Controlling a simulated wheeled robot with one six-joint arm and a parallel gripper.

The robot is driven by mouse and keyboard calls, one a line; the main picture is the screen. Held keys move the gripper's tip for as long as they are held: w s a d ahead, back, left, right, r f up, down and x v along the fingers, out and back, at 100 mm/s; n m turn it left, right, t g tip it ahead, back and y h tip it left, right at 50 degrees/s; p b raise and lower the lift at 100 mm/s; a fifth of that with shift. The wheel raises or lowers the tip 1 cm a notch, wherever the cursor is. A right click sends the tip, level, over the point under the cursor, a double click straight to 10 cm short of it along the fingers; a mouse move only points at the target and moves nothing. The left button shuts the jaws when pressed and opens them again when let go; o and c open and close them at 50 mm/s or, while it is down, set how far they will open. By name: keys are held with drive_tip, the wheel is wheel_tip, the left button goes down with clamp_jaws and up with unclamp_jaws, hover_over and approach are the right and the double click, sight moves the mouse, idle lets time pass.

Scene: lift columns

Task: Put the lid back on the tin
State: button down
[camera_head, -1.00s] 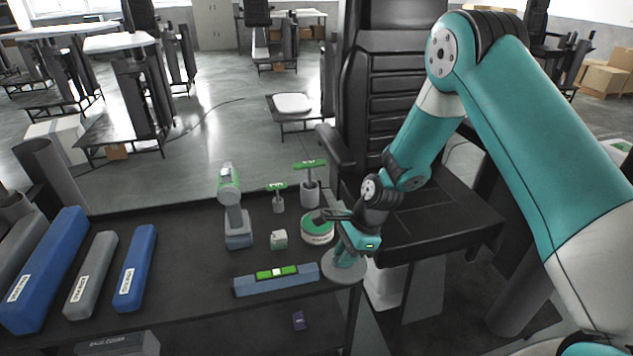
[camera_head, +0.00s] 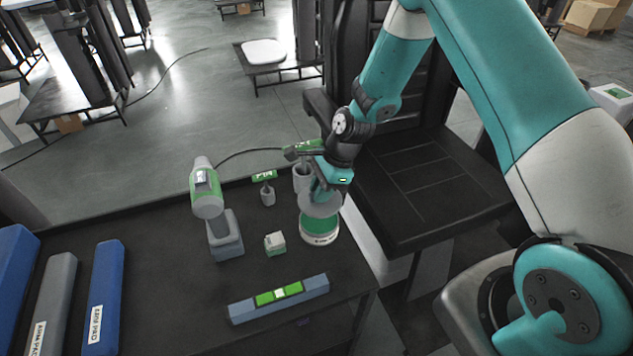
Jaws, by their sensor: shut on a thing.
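The tin (camera_head: 319,239) is a short round white can with green showing at its top. It stands upright near the right edge of the dark table. My gripper (camera_head: 319,197) points down and is shut on the lid (camera_head: 320,208), a flat grey disc. The lid is over the back part of the tin and hides some of its top. Green shows in front of the lid's near edge, so the lid looks raised above the tin. I cannot tell whether they touch. The fingertips are partly hidden.
On the dark table (camera_head: 170,310) stand a green-grey handheld tool (camera_head: 209,200), a small box (camera_head: 275,243), a spirit level (camera_head: 279,299) and green-topped tools in holders (camera_head: 266,190).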

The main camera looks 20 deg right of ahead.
sight(320, 206)
drive_tip(key=shift+f+b, duration=2.2)
drive_tip(key=shift+f, duration=0.9)
drive_tip(key=shift+a+f, duration=0.15)
idle(0.3)
drive_tip(key=c, duration=0.5)
unclamp_jaws()
drive_tip(key=shift+r+p, duration=3.05)
drive_tip(key=shift+r, duration=0.5)
